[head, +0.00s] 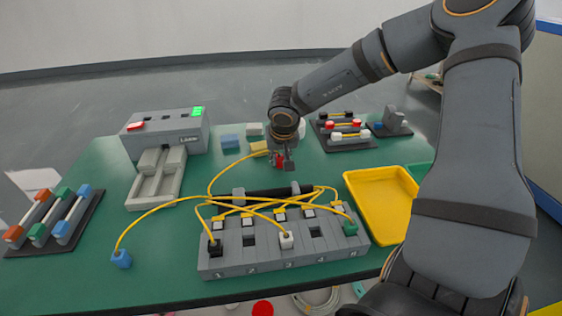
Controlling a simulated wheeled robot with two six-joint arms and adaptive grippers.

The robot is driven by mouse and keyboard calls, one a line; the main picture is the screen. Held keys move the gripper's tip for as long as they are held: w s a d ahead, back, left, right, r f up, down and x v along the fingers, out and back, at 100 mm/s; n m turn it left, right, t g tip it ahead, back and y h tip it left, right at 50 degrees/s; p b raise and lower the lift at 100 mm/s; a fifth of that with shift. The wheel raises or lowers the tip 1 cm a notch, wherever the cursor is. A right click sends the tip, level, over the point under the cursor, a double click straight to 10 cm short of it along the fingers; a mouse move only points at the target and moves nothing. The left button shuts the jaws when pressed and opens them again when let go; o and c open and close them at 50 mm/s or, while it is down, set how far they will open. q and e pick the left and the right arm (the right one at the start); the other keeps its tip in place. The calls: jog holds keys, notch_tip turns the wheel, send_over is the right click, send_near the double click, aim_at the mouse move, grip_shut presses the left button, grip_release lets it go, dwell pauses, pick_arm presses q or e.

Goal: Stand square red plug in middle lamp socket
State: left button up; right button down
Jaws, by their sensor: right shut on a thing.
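My right gripper (281,162) is shut on the red plug (279,160), above the far middle of the green table. The gripper hides most of the plug, so its shape and tilt cannot be told. A yellow cable runs from near the plug to the left and down toward the numbered grey block. The grey lamp box (183,139) stands at the far left, apart from my gripper. My left gripper is not in view.
The numbered block (217,265) holds black, white and green plugs under crossing yellow cables. A blue plug (122,259) lies at the table's left front. A grey frame (135,191) stands before the lamp box. A yellow tray (382,204) is at right. Blue blocks (230,142) lie between box and gripper.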

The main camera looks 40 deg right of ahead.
jog(key=shift+d, duration=0.1)
jog(key=shift+f, duration=0.1)
jog(key=c, duration=1.2)
grip_release()
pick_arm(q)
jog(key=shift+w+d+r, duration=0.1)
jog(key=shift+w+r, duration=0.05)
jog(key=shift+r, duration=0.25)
pick_arm(e)
jog(key=p+v, duration=0.2)
jog(key=v, duration=0.9)
jog(key=shift+r+p, duration=0.3)
jog(key=shift+p, duration=0.05)
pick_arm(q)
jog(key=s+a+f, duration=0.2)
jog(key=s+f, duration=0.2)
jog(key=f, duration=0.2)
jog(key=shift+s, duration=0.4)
pick_arm(e)
jog(key=shift+s+r, duration=0.25)
jog(key=shift+r, duration=0.05)
